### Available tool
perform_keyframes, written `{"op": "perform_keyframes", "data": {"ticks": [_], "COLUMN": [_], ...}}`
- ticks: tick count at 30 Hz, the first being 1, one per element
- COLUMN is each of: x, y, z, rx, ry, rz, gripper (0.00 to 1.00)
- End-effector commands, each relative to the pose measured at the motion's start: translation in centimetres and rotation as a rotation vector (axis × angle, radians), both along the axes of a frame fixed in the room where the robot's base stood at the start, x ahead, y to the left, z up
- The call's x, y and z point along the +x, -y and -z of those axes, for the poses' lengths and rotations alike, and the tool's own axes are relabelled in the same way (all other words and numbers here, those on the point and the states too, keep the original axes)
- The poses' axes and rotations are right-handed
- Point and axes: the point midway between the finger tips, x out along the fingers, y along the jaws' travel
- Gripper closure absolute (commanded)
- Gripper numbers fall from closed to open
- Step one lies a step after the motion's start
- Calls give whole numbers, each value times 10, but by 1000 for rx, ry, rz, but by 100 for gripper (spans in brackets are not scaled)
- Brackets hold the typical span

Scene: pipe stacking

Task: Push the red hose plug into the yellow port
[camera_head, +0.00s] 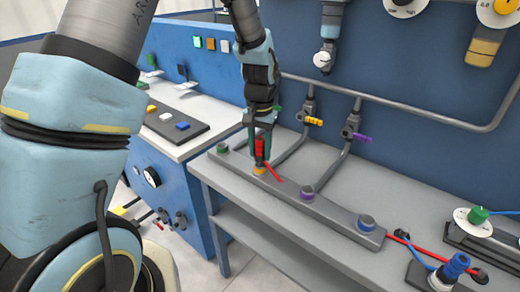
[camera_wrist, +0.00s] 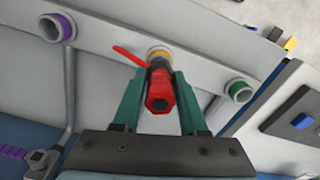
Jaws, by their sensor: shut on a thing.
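The red hose plug (camera_head: 260,149) is held upright in my gripper (camera_head: 259,145), over the yellow port (camera_head: 260,170) on the grey rail. In the wrist view the red plug (camera_wrist: 159,96) is between the two green fingers of my gripper (camera_wrist: 158,85). Its dark lower end meets the yellow ring of the port (camera_wrist: 158,51), partly hiding it. I cannot tell how deep the plug sits in the port. A short red hose (camera_head: 275,178) sticks out from the plug's side.
Grey pipes with an orange valve (camera_head: 314,121) and a purple valve (camera_head: 361,137) rise behind. A blue plug (camera_head: 457,265) stands at the right front.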

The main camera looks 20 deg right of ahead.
Motion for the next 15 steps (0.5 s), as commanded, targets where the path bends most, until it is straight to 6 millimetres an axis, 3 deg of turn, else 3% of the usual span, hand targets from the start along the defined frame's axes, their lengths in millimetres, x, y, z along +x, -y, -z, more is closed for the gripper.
{"op": "perform_keyframes", "data": {"ticks": [15], "x": [0], "y": [0], "z": [10], "rx": [1], "ry": [-1], "rz": [0], "gripper": [100]}}
